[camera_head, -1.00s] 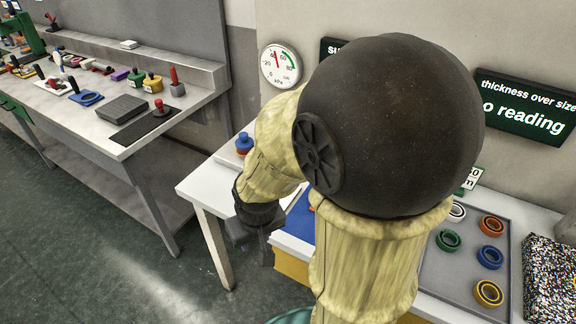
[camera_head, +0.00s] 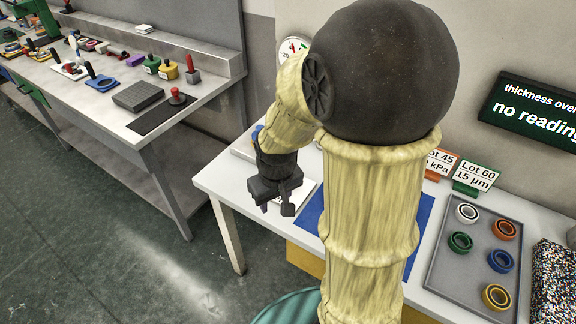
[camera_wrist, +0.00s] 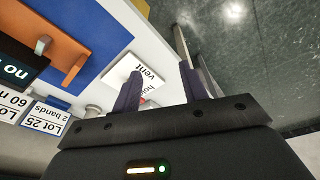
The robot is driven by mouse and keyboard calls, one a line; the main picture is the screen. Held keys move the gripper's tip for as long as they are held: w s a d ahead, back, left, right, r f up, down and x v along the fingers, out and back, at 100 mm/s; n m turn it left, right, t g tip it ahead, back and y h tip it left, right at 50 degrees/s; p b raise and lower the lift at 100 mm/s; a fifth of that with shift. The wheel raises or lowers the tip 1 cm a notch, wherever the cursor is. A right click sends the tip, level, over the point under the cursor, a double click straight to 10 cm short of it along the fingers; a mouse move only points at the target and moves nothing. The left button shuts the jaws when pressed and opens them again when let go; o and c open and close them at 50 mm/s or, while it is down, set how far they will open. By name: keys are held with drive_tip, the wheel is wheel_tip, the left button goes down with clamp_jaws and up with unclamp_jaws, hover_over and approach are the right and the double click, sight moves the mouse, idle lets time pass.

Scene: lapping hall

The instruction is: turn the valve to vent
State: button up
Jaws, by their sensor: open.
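My gripper (camera_head: 277,207) hangs over the front left part of the white table in the head view. In the wrist view its two dark fingers (camera_wrist: 157,78) stand apart with a gap between them. A white plate (camera_wrist: 135,75) printed "vent" lies just beyond the left finger; it also shows partly behind the gripper in the head view (camera_head: 304,190). A small red bit (camera_wrist: 142,101) shows low between the fingers; the valve's handle cannot be made out clearly. A blue part (camera_head: 256,131) shows behind my forearm; I cannot tell whether it belongs to the valve.
A pressure gauge (camera_head: 289,50) on the wall is partly hidden by my arm. A grey tray (camera_head: 453,263) with several coloured rings is at right. A blue mat (camera_head: 312,212) lies beside my arm. A workbench (camera_head: 105,105) with several tools stands at left; floor between is clear.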

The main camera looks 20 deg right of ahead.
drive_tip(key=w+d+r+n+g+p, duration=0.1)
drive_tip(key=w+d+r+n+p, duration=0.1)
drive_tip(key=w+d+r+p, duration=0.2)
drive_tip(key=w+d+r+n+g+p, duration=0.1)
drive_tip(key=w+d+r+p, duration=0.4)
drive_tip(key=w+p, duration=0.4)
drive_tip(key=shift+d+n, duration=0.2)
drive_tip(key=shift+n, duration=0.2)
drive_tip(key=shift+w+f, duration=0.1)
wheel_tip(320, 180, down, 17)
drive_tip(key=p, duration=0.3)
drive_tip(key=shift+a+f, duration=0.1)
drive_tip(key=shift+a, duration=0.05)
clamp_jaws()
